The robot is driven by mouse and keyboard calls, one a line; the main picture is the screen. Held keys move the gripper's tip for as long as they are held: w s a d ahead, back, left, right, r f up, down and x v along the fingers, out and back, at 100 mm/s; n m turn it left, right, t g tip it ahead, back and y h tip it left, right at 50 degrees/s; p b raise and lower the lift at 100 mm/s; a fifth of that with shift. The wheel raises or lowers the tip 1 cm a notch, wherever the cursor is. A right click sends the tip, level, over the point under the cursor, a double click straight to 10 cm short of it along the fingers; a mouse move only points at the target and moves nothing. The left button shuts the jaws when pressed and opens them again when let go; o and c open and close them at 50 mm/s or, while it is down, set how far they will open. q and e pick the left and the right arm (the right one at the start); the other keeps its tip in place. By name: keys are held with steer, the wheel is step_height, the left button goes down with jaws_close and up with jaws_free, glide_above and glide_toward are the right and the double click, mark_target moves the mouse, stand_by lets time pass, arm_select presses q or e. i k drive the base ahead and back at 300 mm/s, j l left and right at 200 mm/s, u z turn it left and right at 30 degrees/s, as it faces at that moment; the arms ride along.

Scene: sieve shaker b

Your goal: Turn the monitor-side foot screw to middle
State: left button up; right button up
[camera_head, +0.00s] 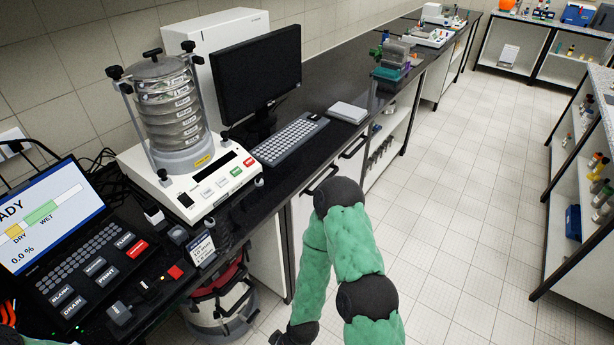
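The sieve shaker stands on the dark bench at left in the head view, a white base (205,190) carrying a clamped stack of clear sieves (170,112). Small dark foot screws show at its base corners. One foot screw (258,182) is at the right front corner, on the side of the black monitor (257,72); its turn position is too small to read. My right arm, in a green sleeve, rises from the bottom centre and bends down again, clear of the shaker.
A keyboard (290,139) lies right of the shaker, with a pale flat box (347,112) beyond. A console with a lit screen (45,215) and labelled keys is at lower left. The tiled floor at right is clear.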

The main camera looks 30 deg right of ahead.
mark_target(258, 182)
steer(key=z, duration=0.7)
steer(key=i+l+u, duration=0.2)
steer(key=u, duration=0.25)
steer(key=l+u, duration=0.45)
steer(key=i+l+u, duration=0.1)
steer(key=l+u, duration=0.35)
